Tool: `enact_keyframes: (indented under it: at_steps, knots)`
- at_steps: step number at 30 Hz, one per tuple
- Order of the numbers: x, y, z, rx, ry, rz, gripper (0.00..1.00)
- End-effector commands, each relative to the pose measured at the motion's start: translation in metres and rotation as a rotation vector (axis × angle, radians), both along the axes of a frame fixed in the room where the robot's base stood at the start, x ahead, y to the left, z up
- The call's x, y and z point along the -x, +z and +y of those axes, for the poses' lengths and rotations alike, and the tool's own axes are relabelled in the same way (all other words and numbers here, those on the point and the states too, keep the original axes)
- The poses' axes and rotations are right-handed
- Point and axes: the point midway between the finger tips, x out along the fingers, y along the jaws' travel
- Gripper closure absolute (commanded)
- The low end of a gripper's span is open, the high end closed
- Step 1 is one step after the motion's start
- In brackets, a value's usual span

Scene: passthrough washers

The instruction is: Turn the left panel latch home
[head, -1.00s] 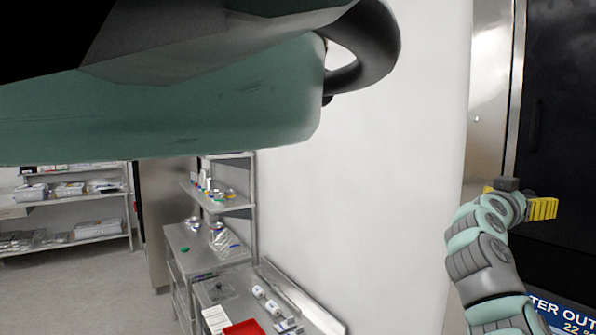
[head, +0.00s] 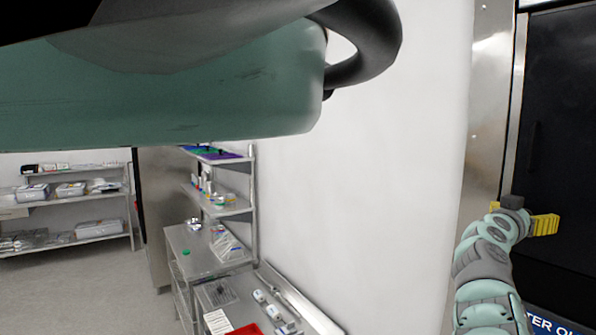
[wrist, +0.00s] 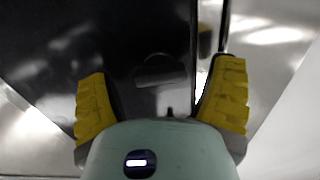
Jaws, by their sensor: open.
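My gripper (head: 520,215) is at the right of the head view, in front of a black panel (head: 565,130). Its yellow fingers are spread wide and nothing is between them. In the wrist view my gripper (wrist: 162,75) faces the dark panel (wrist: 120,40). A dark, short, rounded bar (wrist: 160,72) shows on the panel between the fingertips; it may be the latch, but I cannot tell its turn angle. I see no finger touching it. In the head view my arm and gripper hide part of the panel.
A metal frame (head: 492,100) edges the panel, beside a white wall (head: 400,150). A blue sign (head: 560,322) sits low at right. A metal shelf unit (head: 215,262) with small items stands left of the wall. Bare floor (head: 90,290) shows at far left.

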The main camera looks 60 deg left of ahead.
Motion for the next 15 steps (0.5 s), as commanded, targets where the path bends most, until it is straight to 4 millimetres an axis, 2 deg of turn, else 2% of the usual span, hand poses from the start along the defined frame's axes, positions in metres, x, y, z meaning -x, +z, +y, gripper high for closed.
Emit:
enact_keyframes:
  at_steps: [7,8,15]
  knots:
    - [-0.0006,-0.0003,-0.0004,0.0,0.0,0.0,0.17]
    - [-0.0005,-0.0002,-0.0004,0.0,0.0,0.0,0.15]
    - [-0.0005,-0.0002,-0.0004,0.0,0.0,0.0,0.4]
